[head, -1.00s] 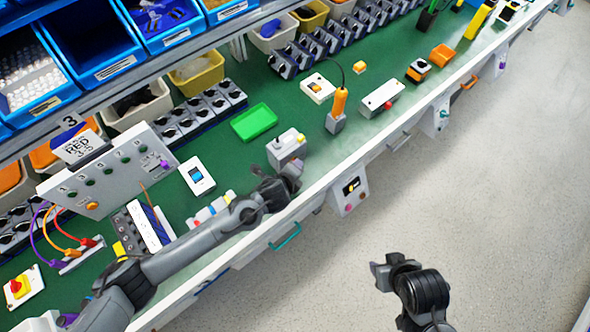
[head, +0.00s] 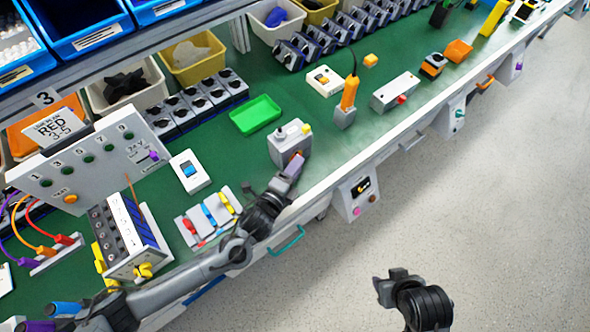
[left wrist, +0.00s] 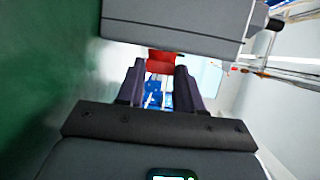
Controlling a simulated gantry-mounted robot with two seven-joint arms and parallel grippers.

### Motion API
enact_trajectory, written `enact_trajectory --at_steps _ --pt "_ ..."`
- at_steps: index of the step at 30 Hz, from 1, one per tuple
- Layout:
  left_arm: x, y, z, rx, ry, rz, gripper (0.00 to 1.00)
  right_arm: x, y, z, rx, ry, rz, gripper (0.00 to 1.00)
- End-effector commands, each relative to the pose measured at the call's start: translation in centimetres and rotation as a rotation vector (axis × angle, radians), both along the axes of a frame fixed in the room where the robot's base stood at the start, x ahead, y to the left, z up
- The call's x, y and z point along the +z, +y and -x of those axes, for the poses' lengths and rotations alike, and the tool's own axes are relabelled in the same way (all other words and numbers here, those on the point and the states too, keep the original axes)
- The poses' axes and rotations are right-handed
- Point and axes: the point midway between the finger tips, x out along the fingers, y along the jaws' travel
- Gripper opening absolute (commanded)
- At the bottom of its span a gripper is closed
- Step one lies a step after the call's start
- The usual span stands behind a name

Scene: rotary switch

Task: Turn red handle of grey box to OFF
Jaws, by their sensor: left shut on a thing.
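The grey box (head: 287,140) stands near the front edge of the green bench in the head view, with a pale knob and a yellow part on top. Its grey body (left wrist: 185,25) fills the top of the left wrist view. The red handle (left wrist: 160,62) shows there below the box, between my fingers. My left gripper (left wrist: 158,85) is shut on the red handle.
A green tray (head: 256,114) lies behind the box. An orange-handled tool (head: 348,97) stands to the right, beside a white box with a red button (head: 396,92). A panel with coloured switches (head: 208,215) lies to the left. Floor in front is clear.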

Motion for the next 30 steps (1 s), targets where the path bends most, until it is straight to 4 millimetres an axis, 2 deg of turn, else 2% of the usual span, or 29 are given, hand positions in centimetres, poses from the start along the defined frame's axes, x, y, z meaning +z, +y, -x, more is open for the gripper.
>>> enact_trajectory --at_steps 14,15,20,30 --pt "-0.09 -0.01 0.01 -0.001 -0.009 0.011 0.05 -0.18 0.17 -0.01 -0.005 0.000 -0.007 0.43" --pt "-0.09 -0.01 0.01 -0.001 -0.009 0.011 0.37 -0.18 0.17 -0.01 -0.005 0.000 -0.007 0.43" --pt "-0.09 -0.01 0.01 0.000 -0.009 0.011 0.62 -0.17 0.17 0.00 -0.004 -0.001 -0.007 0.43" --pt "-0.04 0.05 0.17 -0.001 -0.009 0.011 0.62 -0.12 0.02 0.01 -0.001 -0.001 -0.001 0.43"
